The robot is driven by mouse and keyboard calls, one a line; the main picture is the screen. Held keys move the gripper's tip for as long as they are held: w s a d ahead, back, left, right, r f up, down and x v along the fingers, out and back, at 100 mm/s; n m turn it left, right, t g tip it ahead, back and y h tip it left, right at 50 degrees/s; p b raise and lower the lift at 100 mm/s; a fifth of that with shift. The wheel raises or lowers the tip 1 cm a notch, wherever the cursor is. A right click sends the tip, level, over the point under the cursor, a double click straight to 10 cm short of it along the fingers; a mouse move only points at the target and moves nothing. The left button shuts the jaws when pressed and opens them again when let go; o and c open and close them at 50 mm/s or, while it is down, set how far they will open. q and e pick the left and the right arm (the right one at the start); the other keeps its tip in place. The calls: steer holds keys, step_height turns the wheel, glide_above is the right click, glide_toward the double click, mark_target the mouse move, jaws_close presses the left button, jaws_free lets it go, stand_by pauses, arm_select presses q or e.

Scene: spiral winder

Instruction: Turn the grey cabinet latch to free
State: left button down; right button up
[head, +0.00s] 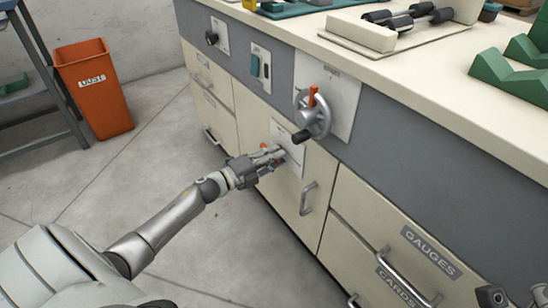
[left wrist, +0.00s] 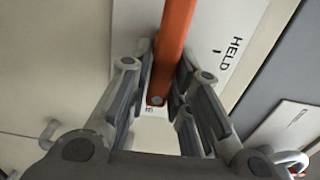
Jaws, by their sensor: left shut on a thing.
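The cabinet latch shows as an orange lever (left wrist: 174,45) in the left wrist view, with a small round pin at its lower end. It lies over a white plate (left wrist: 238,22) marked HELD, with a short black tick beside the word. In the head view the plate (head: 291,146) is on the cream cabinet door, and only small orange bits of the lever show. My left gripper (head: 271,158) is at the plate, its fingers (left wrist: 160,100) on both sides of the lever and shut on it. Other plate lettering is mostly hidden by the gripper.
A grey handwheel (head: 311,117) with an orange lever and black knob projects just above the latch. A door handle (head: 307,198) is right of it. The counter (head: 400,83) overhangs above. An orange bin (head: 93,92) stands at the left; the floor before the cabinet is clear.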

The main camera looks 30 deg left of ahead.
stand_by(0.5)
arm_select(q)
steer(key=c, duration=1.4)
jaws_free()
steer(key=shift+s, duration=0.1)
steer(key=v, duration=1.1)
steer(key=shift+s+a, duration=0.15)
steer(key=shift+s, duration=0.25)
steer(key=shift+f, duration=0.1)
